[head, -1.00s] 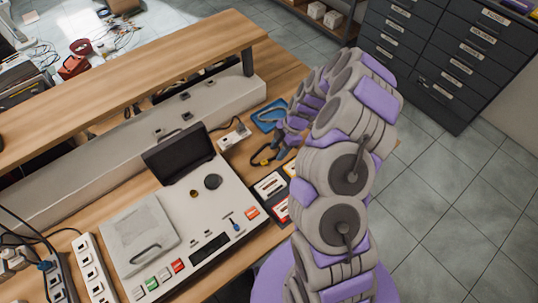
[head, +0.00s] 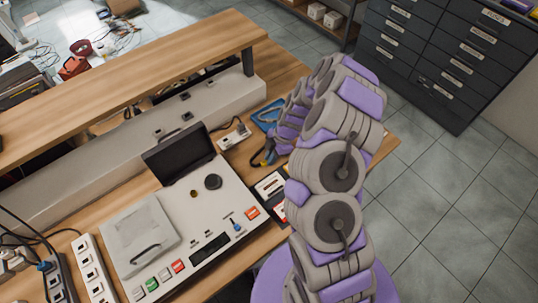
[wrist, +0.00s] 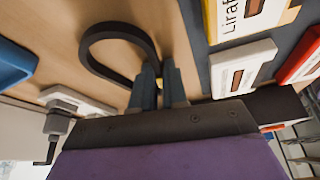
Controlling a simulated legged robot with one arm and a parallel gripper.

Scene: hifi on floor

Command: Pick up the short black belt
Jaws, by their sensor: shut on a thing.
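The short black belt (wrist: 117,29) curves as a dark loop in the wrist view, over the wooden bench top. My gripper (wrist: 158,88) is shut on the belt at the near end of the loop, with a finger on each side. In the head view my gripper (head: 270,150) is at the right part of the bench, beside the recorder-like device. I cannot tell whether the belt is clear of the bench.
A grey device (head: 185,225) with an open lid stands left of my gripper. Labelled cassettes (head: 270,185) lie close by, and a blue tray (head: 268,115) is behind. A raised wooden shelf (head: 140,70) runs along the back. Floor on the right is clear.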

